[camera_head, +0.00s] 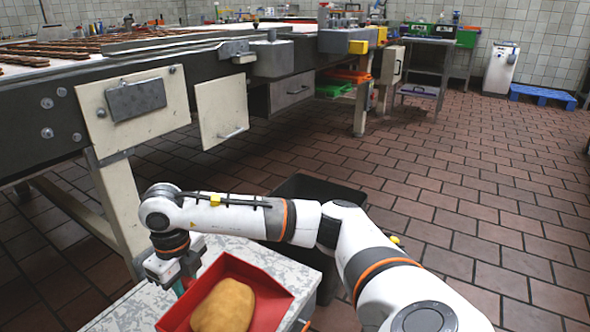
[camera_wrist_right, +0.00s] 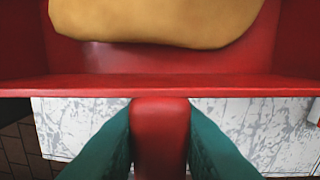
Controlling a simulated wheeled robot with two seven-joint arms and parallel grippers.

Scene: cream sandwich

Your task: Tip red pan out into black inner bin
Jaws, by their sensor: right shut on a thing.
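The red pan (camera_head: 277,268) is a shallow square tray at the bottom of the head view, over a speckled grey-white worktop (camera_head: 140,308). A smooth tan lump (camera_head: 224,306) lies in it. My right gripper (camera_head: 180,286) is at the pan's left side. In the right wrist view its green fingers (camera_wrist_right: 160,125) are shut on the pan's red handle (camera_wrist_right: 160,140), with the tan lump (camera_wrist_right: 150,20) beyond the rim. A black bin (camera_head: 312,188) stands on the floor behind my right arm, which hides much of it. Its inside is not visible. My left gripper is out of view.
A long conveyor table (camera_head: 235,88) with brown slabs (camera_head: 55,48) runs across the upper left. Its cream leg (camera_head: 118,205) stands close behind my right wrist. The tiled floor (camera_head: 480,210) on the right is open. A blue pallet (camera_head: 543,95) lies far back.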

